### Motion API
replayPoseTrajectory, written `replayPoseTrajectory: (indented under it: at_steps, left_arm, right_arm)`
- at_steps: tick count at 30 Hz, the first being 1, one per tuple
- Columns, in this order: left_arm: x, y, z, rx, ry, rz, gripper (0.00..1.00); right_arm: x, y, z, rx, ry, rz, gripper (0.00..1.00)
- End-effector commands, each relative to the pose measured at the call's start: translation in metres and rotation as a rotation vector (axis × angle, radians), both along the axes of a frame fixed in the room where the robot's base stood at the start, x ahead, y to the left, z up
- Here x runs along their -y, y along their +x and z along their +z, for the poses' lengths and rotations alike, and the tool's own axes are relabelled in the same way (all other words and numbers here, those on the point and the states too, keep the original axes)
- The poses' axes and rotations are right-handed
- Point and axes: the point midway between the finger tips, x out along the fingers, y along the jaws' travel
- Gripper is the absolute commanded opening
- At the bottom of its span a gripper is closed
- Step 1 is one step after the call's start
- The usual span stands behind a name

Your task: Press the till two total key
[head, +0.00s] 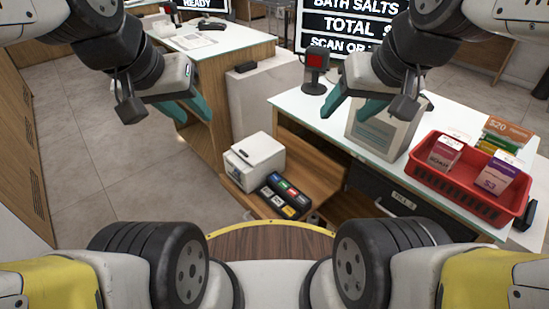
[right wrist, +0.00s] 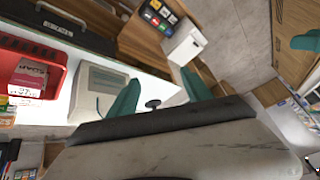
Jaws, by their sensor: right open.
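A black keypad (head: 283,195) with several coloured keys lies on a low wooden shelf, beside a white printer-like box (head: 255,158). The key labels are too small to read, so I cannot tell which is the total key. The keypad also shows in the right wrist view (right wrist: 157,14). My right gripper (head: 345,110) is open and empty, above and behind the keypad near the counter; its teal fingers show in the right wrist view (right wrist: 159,77). My left gripper (head: 196,116) is raised to the left of the keypad, fingers apart and empty.
A till drawer (head: 398,203) with a handle and label sits under the white counter. A red basket (head: 463,190) with boxes, a beige device (head: 380,135) and a scanner (head: 316,66) stand on it. A screen (head: 345,25) shows a total. Open floor lies left.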

Motion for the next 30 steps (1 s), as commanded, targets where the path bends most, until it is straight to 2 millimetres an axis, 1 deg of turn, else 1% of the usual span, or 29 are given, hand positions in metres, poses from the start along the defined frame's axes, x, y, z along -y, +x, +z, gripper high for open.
replayPoseTrajectory:
  at_steps: [1,5,6,8,9,30]
  left_arm:
    - [0.0,0.0,0.0,0.0,0.0,0.0,0.36]
    - [0.0,0.0,0.0,0.0,0.0,0.0,0.36]
    - [0.0,0.0,0.0,0.0,0.0,0.0,0.36]
    - [0.0,0.0,0.0,0.0,0.0,0.0,0.36]
    - [0.0,0.0,0.0,0.0,0.0,0.0,0.36]
    - [0.0,0.0,0.0,0.0,0.0,0.0,0.36]
  right_arm:
    - [0.0,0.0,0.0,0.0,0.0,0.0,0.47]
    - [0.0,0.0,0.0,0.0,0.0,0.0,0.21]
    - [0.0,0.0,0.0,0.0,0.0,0.0,0.13]
    - [0.0,0.0,0.0,0.0,0.0,0.0,0.01]
    - [0.0,0.0,0.0,0.0,0.0,0.0,0.0]
    - [0.0,0.0,0.0,0.0,0.0,0.0,0.0]
